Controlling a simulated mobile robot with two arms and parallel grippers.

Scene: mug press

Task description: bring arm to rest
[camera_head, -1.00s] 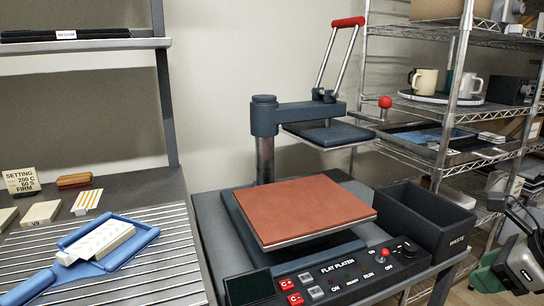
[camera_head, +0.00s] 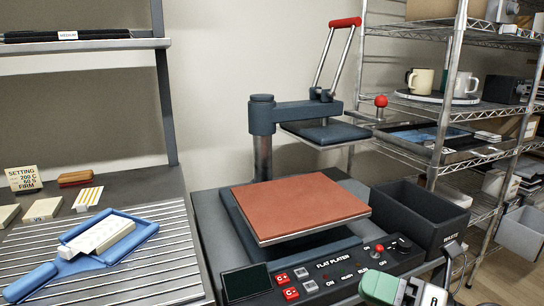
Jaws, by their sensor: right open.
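My right gripper (camera_head: 405,290) shows at the bottom right edge, partly cut off by the frame. A green part and a pale grey part of it are visible, just in front of the press's control panel. It is open, and I see nothing held in it. My left gripper is out of view. The flat press (camera_head: 318,262) stands in the middle, with a reddish-brown pad (camera_head: 300,205) on its lower platen. Its upper plate (camera_head: 326,132) is swung up and back, and its red-tipped handle (camera_head: 346,22) is raised.
A black waste bin (camera_head: 420,215) is right of the press. The wire shelf (camera_head: 470,145) behind holds mugs (camera_head: 466,85). On the left, a blue tray (camera_head: 130,238) with a white piece lies on a slatted surface (camera_head: 165,270), near a setting card (camera_head: 23,179).

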